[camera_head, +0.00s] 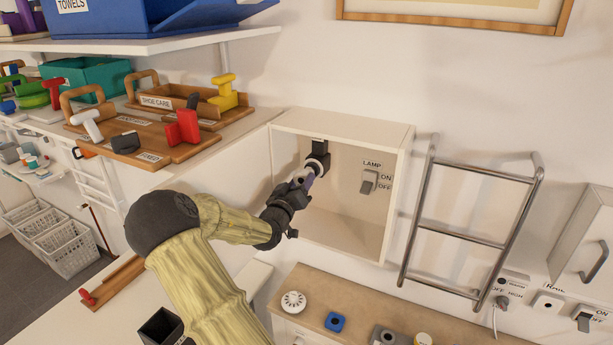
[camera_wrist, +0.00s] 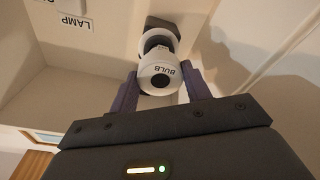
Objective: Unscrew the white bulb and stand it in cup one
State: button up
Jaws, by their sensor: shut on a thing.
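The white bulb (camera_wrist: 158,76), marked BULB, sits between the two dark fingers of my gripper (camera_wrist: 161,92) in the wrist view. My gripper is shut on it. Just beyond the bulb is a lamp holder (camera_wrist: 162,32) with a white ring and a black bracket. The bulb lines up with it; I cannot tell whether they are still joined. In the head view my gripper (camera_head: 303,179) reaches into an open white box on the wall, at the dark holder (camera_head: 319,147). I cannot make out cup one.
A LAMP switch (camera_head: 369,182) is on the box's back wall. A metal rack (camera_head: 465,232) stands right of the white box (camera_head: 400,150). The wooden counter (camera_head: 450,320) below holds a white round piece (camera_head: 293,301), a blue piece (camera_head: 335,321) and other small items.

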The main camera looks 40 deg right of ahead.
jog(key=shift+a, duration=0.15)
dwell(0.3)
jog(key=shift+v, duration=1)
jog(key=shift+r, duration=0.15)
